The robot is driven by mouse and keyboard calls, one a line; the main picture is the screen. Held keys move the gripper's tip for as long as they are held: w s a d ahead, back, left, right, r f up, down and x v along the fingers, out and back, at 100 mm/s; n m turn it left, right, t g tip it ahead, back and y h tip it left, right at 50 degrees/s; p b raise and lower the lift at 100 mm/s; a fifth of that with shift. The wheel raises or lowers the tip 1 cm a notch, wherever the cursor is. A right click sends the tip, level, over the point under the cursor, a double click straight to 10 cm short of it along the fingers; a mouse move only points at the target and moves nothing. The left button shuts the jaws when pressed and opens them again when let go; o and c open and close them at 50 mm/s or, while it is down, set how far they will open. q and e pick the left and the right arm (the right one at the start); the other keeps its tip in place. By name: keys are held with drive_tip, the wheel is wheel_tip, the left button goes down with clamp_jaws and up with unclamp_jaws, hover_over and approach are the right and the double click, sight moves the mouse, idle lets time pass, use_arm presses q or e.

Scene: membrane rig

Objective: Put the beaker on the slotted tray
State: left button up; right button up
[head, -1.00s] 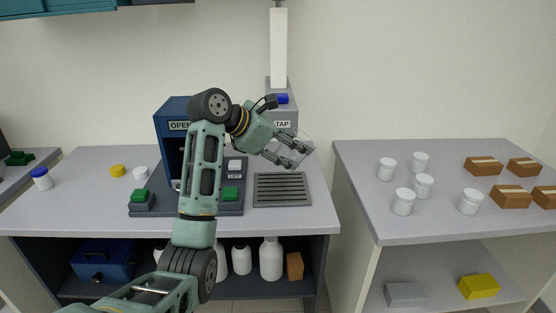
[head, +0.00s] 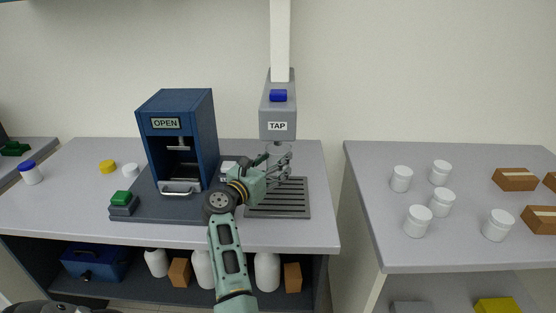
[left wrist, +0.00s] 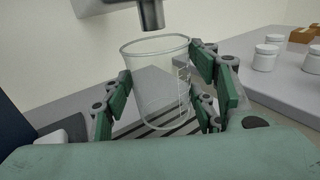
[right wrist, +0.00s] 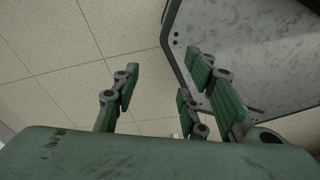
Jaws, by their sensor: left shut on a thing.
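The clear glass beaker (left wrist: 158,85) stands upright between the fingers of my left gripper (left wrist: 165,100) in the left wrist view. In the head view my left gripper (head: 279,168) is shut on it below the tap, and the beaker is faint and partly hidden by the fingers. The dark slotted tray (head: 290,211) lies under and in front of the gripper. Its slots show through and around the beaker's base, and I cannot tell whether the base touches them. My right gripper (right wrist: 165,95) is open and empty in the right wrist view.
The grey tap (head: 277,110) hangs over the beaker, its nozzle (left wrist: 151,14) close to the rim. A blue OPEN cabinet (head: 178,140) and a green button (head: 121,198) stand left. Several white jars (head: 418,220) and brown boxes (head: 515,179) are on the right counter.

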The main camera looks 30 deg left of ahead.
sight(274, 178)
use_arm(q)
wheel_tip(274, 178, down, 2)
drive_tip(key=shift+s+f+b, duration=0.1)
drive_tip(key=shift+s+b, duration=0.05)
drive_tip(key=shift+b, duration=0.95)
wheel_tip(274, 178, down, 3)
drive_tip(key=b, duration=0.4)
drive_tip(key=shift+f, duration=0.15)
drive_tip(key=shift+f+b, duration=0.3)
drive_tip(key=shift+b, duration=0.05)
drive_tip(key=shift+f+b, duration=0.25)
drive_tip(key=shift+b, duration=0.05)
use_arm(e)
wheel_tip(274, 178, down, 8)
drive_tip(key=s, duration=0.1)
drive_tip(key=shift+s+a, duration=0.2)
drive_tip(key=shift+s, duration=0.15)
use_arm(q)
drive_tip(key=shift+f, duration=0.55)
use_arm(e)
drive_tip(key=shift+w+f, duration=0.2)
drive_tip(key=shift+w, duration=0.05)
